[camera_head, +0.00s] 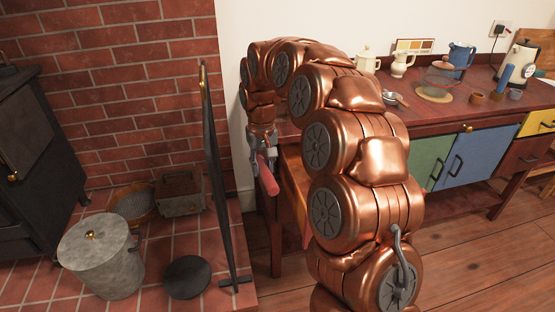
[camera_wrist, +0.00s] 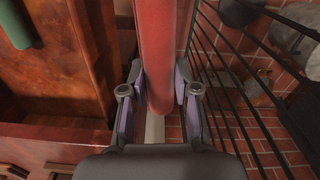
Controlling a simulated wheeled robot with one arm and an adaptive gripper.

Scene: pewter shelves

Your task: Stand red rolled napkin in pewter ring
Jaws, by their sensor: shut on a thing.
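The red rolled napkin (camera_head: 268,174) hangs slanting from my gripper (camera_head: 260,147) in the head view, left of the sideboard. In the wrist view the red roll (camera_wrist: 155,45) lies between the two fingers of my gripper (camera_wrist: 158,95), which is shut on it. Its far end runs out of that picture at the top. A small grey ring-like piece (camera_head: 516,94) stands at the right of the sideboard top and may be the pewter ring. A blue roll (camera_head: 505,77) stands upright beside it, with a small brown ring-like piece (camera_head: 477,97) to its left.
The sideboard top (camera_head: 440,107) also carries jugs, a kettle (camera_head: 518,62) and a glass-covered stand (camera_head: 440,82). Black rods (camera_wrist: 245,75) run close right of my gripper in the wrist view.

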